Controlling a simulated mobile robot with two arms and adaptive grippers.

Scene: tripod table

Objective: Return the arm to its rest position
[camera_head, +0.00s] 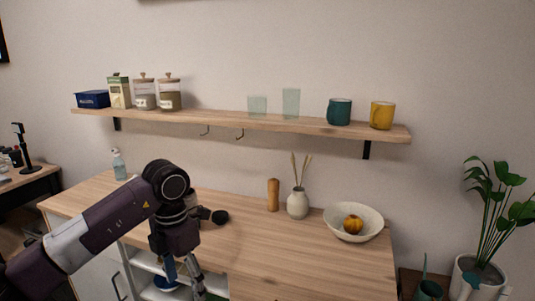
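My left arm comes in from the lower left and bends down at the front of the wooden counter (270,252). My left gripper (183,273) points downward in front of the counter edge and the open white shelves below it. Its two fingers stand apart, and I see nothing held between them. My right arm and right gripper are not in view.
Dark items, including a round black one (220,217), are partly hidden behind my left arm. A spray bottle (119,165), wooden mill (273,195), white vase (298,204) and bowl (371,231) stand on the counter. A wall shelf (225,119) holds jars and mugs.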

